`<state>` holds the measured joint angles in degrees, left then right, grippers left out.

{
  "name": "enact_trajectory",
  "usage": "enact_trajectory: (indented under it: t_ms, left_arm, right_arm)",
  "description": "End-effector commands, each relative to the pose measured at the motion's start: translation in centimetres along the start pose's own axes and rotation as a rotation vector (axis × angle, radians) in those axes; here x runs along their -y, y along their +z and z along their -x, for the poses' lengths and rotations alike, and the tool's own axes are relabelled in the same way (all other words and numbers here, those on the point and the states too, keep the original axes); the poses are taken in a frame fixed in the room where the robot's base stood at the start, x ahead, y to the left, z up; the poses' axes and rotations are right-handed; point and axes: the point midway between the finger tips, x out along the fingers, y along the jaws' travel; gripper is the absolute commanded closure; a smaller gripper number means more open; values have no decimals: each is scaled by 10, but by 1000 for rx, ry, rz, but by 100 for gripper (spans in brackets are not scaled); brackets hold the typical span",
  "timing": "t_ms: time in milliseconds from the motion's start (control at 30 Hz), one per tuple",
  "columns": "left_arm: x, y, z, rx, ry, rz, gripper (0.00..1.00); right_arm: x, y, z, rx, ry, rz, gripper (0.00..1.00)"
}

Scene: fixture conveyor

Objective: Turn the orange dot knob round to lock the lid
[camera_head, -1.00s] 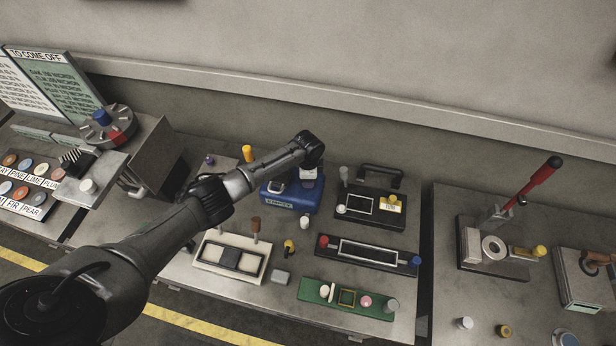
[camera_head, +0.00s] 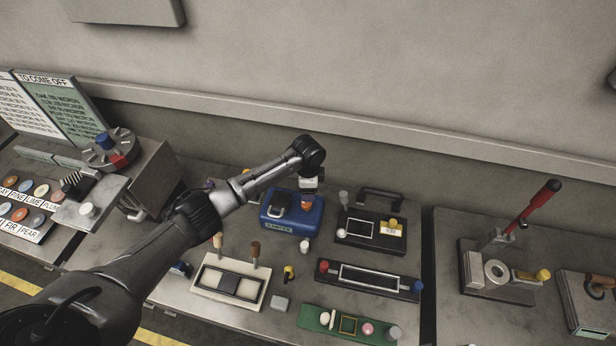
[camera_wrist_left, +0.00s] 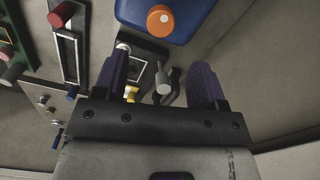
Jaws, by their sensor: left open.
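The blue box (camera_head: 272,219) stands on the table in the middle of the head view, with a dark handle on its lid. An orange knob with a pale mark (camera_head: 306,207) is at its right end. In the left wrist view the orange knob (camera_wrist_left: 160,20) sits at the top edge on the blue box (camera_wrist_left: 186,30). My left gripper (camera_wrist_left: 163,58) is open, its two dark purple fingers apart with nothing held between them. The knob lies beyond the fingertips, not touched. In the head view the gripper's fingertips are hard to make out. My right gripper is not in view.
A black fixture with a handle (camera_head: 366,236) stands right of the box. A black frame fixture (camera_head: 368,277), a cream tray (camera_head: 208,285) and a green board (camera_head: 318,318) lie in front. A red-handled lever (camera_head: 540,205) is at right. A wall closes the back.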

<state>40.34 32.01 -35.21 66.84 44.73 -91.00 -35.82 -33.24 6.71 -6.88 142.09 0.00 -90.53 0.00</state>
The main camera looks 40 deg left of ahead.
Motion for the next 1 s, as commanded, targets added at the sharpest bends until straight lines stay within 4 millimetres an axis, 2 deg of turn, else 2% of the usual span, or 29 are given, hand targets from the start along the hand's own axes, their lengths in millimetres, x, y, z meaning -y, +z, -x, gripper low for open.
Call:
enact_trajectory:
  t_ms: [200, 400, 1000]
  left_arm:
    - [0, 0, 35, -1, -1, 0, 35]
    - [0, 0, 52, 0, -1, 1, 35]
    - [0, 0, 56, 0, 0, 1, 35]
  right_arm:
    - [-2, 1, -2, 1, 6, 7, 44]
    - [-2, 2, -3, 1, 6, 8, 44]
    - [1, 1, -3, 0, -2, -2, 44]
